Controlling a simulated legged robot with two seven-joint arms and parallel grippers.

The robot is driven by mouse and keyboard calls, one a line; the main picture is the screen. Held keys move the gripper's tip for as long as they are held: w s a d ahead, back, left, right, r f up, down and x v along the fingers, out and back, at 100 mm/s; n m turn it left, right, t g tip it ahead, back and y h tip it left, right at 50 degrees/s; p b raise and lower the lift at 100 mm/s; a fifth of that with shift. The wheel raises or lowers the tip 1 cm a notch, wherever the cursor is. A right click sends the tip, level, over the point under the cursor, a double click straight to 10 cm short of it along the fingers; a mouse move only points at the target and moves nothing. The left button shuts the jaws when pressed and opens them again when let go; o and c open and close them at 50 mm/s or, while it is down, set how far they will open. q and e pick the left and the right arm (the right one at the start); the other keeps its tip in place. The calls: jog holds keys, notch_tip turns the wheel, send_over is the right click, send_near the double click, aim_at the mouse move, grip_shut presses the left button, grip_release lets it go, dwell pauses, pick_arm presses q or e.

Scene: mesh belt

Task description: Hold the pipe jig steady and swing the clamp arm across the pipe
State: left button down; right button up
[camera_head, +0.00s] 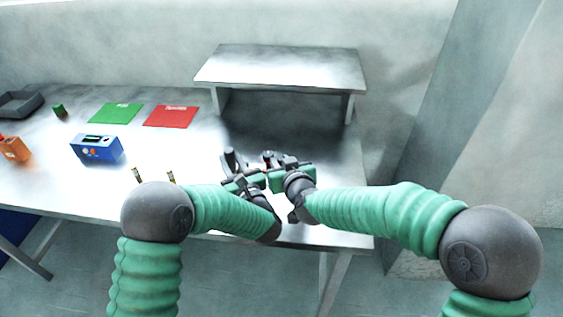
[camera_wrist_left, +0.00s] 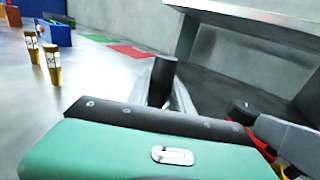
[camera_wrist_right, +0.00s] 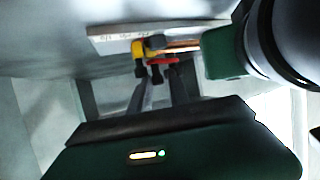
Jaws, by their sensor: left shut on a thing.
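The pipe jig is a small fixture near the table's front right, mostly hidden by my grippers. In the right wrist view its pale base plate (camera_wrist_right: 112,40), yellow part (camera_wrist_right: 150,46) and red clamp arm (camera_wrist_right: 163,61) show. My left gripper (camera_head: 232,160) is shut on a dark upright post (camera_wrist_left: 163,80) of the jig, which stands between its fingers. My right gripper (camera_head: 270,162) is beside it at the right, its fingers apart and pointing at the red and yellow parts. I cannot tell whether it touches them. The pipe cannot be told apart clearly.
A raised grey shelf (camera_head: 278,62) stands behind the grippers. To the left are a blue box (camera_head: 96,148), two small vials (camera_wrist_left: 52,64), a green mat (camera_head: 115,113), a red mat (camera_head: 170,116), an orange object (camera_head: 14,149) and a dark tray (camera_head: 20,103).

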jog(key=shift+o, duration=0.8)
jog(key=shift+w+d, duration=0.1)
jog(key=shift+d, duration=0.05)
jog(key=shift+s+d+r, duration=0.1)
jog(key=shift+s+r, duration=0.05)
jog(key=shift+s, duration=0.1)
jog(key=v, duration=1.1)
jog(key=shift+s, duration=0.2)
